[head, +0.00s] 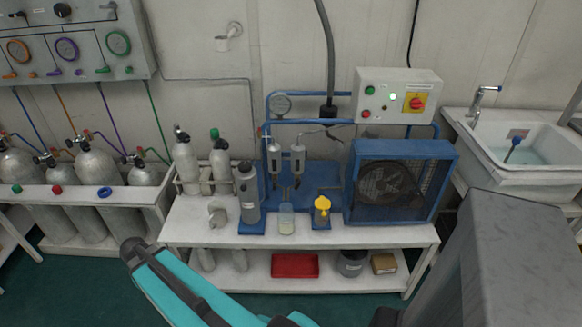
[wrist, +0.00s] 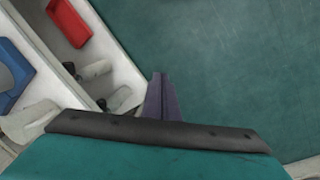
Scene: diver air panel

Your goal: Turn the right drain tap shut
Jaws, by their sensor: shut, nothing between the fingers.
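Two grey filter cylinders hang side by side on the blue compressor stand in the head view, the left one (head: 274,157) and the right one (head: 298,157). The right drain tap (head: 297,183) is a small dark shape below the right cylinder; its handle is too small to read as open or shut. My gripper (wrist: 160,78) shows in the wrist view with its fingers together and nothing between them, over the green floor. It is well apart from the tap, which the wrist view does not show. In the head view my teal arm crosses the lower front.
A clear cup (head: 286,219) and a yellow-topped container (head: 322,212) stand on the bench in front of the cylinders. A dark grey bottle (head: 248,194) is to the left, a blue fan guard (head: 403,185) to the right. The lower shelf holds a red tray (head: 295,265).

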